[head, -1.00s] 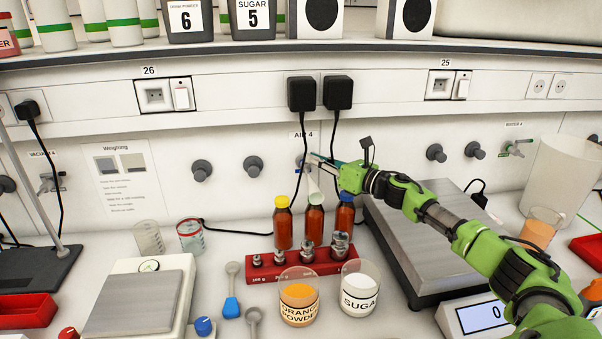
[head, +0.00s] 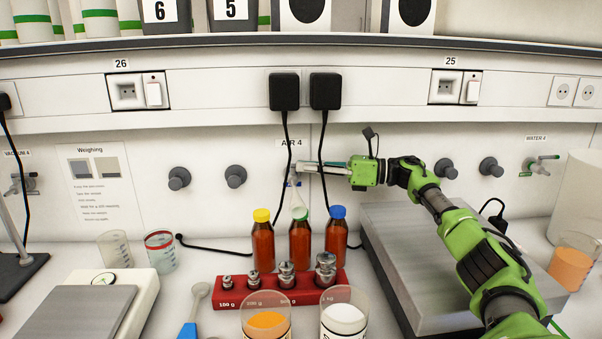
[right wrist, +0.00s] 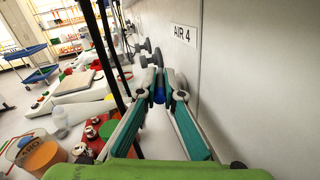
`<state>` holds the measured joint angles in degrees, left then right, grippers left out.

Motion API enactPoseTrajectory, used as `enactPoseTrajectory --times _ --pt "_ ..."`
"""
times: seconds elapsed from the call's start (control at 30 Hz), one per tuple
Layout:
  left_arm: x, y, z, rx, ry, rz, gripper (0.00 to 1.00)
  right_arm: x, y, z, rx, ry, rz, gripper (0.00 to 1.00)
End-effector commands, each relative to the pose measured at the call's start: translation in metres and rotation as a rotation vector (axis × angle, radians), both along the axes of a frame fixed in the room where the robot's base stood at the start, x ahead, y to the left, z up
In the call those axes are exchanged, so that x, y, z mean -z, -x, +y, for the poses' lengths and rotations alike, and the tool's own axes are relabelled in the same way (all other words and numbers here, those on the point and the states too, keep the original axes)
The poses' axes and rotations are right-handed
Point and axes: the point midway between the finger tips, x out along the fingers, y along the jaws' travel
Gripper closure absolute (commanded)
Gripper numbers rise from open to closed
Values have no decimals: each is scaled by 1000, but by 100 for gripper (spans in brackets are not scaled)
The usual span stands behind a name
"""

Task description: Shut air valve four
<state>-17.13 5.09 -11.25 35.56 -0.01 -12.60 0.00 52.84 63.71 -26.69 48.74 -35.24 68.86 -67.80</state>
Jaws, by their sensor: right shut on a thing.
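The air valve four (head: 293,180) is on the back wall under the label AIR 4 (head: 290,143); the label also shows in the right wrist view (right wrist: 184,36). My right gripper (head: 300,165) reaches to it from the right, lying nearly level. In the right wrist view my right gripper (right wrist: 158,88) has its teal fingers shut on the valve's blue handle (right wrist: 159,92). The gripper and a black cable partly hide the valve in the head view. My left gripper is not in view.
Two black plugs (head: 284,91) hang their cables by the valve. Below stand red bottles with yellow (head: 263,244), green (head: 300,243) and blue (head: 336,238) caps. A red weight rack (head: 258,290) is in front. A steel scale (head: 400,250) lies under my right arm.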

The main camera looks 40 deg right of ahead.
Motion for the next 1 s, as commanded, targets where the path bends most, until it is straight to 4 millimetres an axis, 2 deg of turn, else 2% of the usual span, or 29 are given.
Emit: enactPoseTrajectory --times 0.43,0.5,0.53,0.77,0.87,1.0 --pt "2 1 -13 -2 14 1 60 -1 1 -2 -5 0 -1 100" --pt "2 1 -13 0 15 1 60 -1 1 -2 -6 0 -2 80" --pt "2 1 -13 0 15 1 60 -1 1 -2 -6 0 -2 75" --pt "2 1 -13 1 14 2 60 -1 1 -1 -7 0 -2 75" --pt "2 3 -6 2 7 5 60 0 2 -2 -7 0 -2 75" --pt "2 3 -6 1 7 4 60 0 10 -10 -5 0 0 75"
